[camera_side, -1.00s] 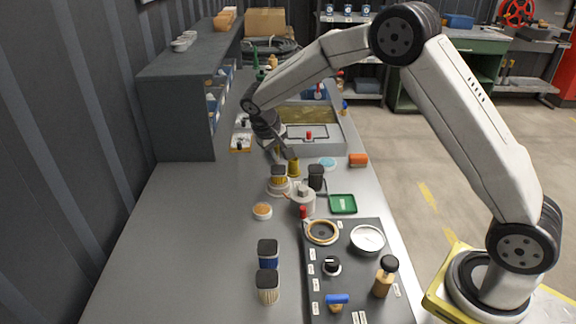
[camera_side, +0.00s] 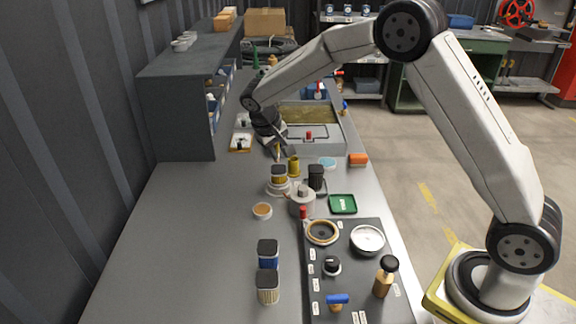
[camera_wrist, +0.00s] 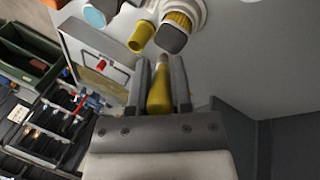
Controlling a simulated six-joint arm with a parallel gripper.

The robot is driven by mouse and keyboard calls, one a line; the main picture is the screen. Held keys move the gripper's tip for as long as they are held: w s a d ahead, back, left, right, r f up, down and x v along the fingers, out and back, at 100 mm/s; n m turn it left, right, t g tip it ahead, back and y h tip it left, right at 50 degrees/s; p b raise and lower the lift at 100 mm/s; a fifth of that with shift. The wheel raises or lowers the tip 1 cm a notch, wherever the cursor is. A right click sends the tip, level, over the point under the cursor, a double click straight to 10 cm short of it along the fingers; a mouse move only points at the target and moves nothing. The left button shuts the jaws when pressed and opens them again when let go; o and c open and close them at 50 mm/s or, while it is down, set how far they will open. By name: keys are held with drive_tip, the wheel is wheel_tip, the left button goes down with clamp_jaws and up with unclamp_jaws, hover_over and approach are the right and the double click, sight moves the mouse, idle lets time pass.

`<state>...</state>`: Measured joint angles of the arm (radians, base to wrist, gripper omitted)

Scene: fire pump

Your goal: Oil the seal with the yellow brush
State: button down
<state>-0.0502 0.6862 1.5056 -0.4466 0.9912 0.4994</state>
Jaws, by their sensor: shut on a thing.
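My gripper (camera_side: 280,150) is shut on the yellow brush, whose handle (camera_wrist: 159,95) shows between the fingers in the wrist view (camera_wrist: 160,85). The brush's narrow tip points toward a yellow cup (camera_wrist: 142,36) and stays apart from it in that view. In the side view the yellow cup (camera_side: 293,166) stands just below and right of my gripper, and little of the brush shows. A tan ring (camera_side: 322,232), which looks like the seal, lies on the dark board at the front; I cannot be sure that it is the seal.
A dark-capped yellow jar (camera_side: 279,175), a black container (camera_side: 316,177) and a grey pot (camera_side: 301,200) stand close to the cup. A dish with orange content (camera_side: 262,211) and a green tray (camera_side: 343,204) lie nearer. The bench's left side (camera_side: 190,240) is clear.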

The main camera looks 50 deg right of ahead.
drive_tip(key=shift+w+d+f, duration=0.45)
drive_tip(key=shift+w+d, duration=0.3)
drive_tip(key=shift+w, duration=0.05)
drive_tip(key=shift+s+d+f, duration=0.3)
drive_tip(key=shift+s+d, duration=0.05)
drive_tip(key=shift+s, duration=0.2)
drive_tip(key=shift+s+a, duration=2.15)
drive_tip(key=shift+a, duration=0.1)
drive_tip(key=shift+w+d+r, duration=0.15)
drive_tip(key=shift+w+d, duration=2.05)
wheel_tip(320, 180, up, 8)
drive_tip(key=shift+r, duration=0.15)
drive_tip(key=shift+w+a+f, duration=0.1)
drive_tip(key=shift+a+f, duration=0.1)
drive_tip(key=shift+f, duration=0.9)
drive_tip(key=shift+a+f, duration=0.25)
drive_tip(key=shift+f, duration=0.8)
drive_tip(key=shift+w+a+f, duration=0.1)
drive_tip(key=shift+a+f, duration=0.1)
drive_tip(key=shift+f, duration=0.9)
